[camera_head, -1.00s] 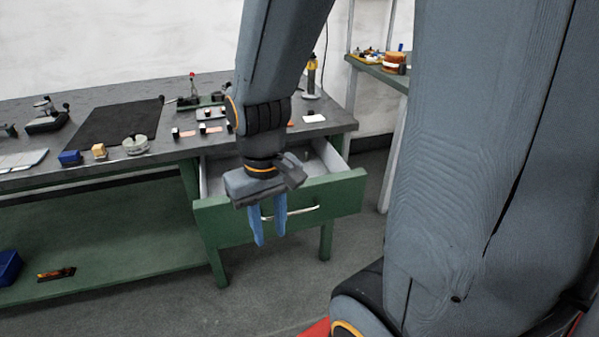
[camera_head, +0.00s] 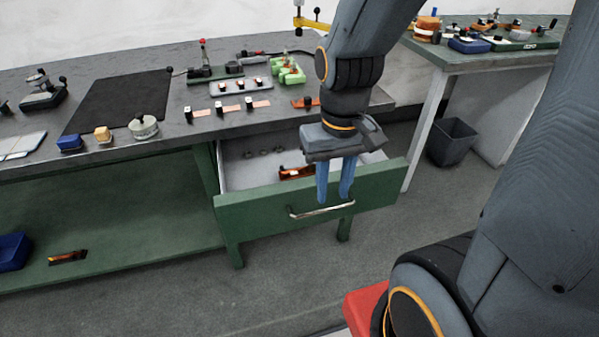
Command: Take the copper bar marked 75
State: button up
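My gripper (camera_head: 334,196) has two blue fingers that point down, set apart with nothing between them. It hangs in front of an open green drawer (camera_head: 250,215), by the handle (camera_head: 322,211). An orange-copper piece (camera_head: 296,172) lies inside the drawer, just left of the fingers and partly hidden by them. Several small copper strips with black-and-white blocks, such as one strip (camera_head: 262,103), lie in a row on the bench. Another copper piece (camera_head: 302,103) lies near the bench's right end. No marking 75 is readable on any of them.
The grey bench top (camera_head: 170,138) carries a black mat (camera_head: 118,101), a round metal weight (camera_head: 144,127), a blue block (camera_head: 69,143) and green blocks (camera_head: 287,70). A second table (camera_head: 470,62) and a dark bin (camera_head: 452,142) stand at right. Floor before the drawer is clear.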

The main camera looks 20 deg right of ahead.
aim_at(309, 170)
jog(key=k, duration=1.2)
jog(key=u, duration=0.6)
jog(key=i, duration=1.65)
jog(key=z, duration=0.65)
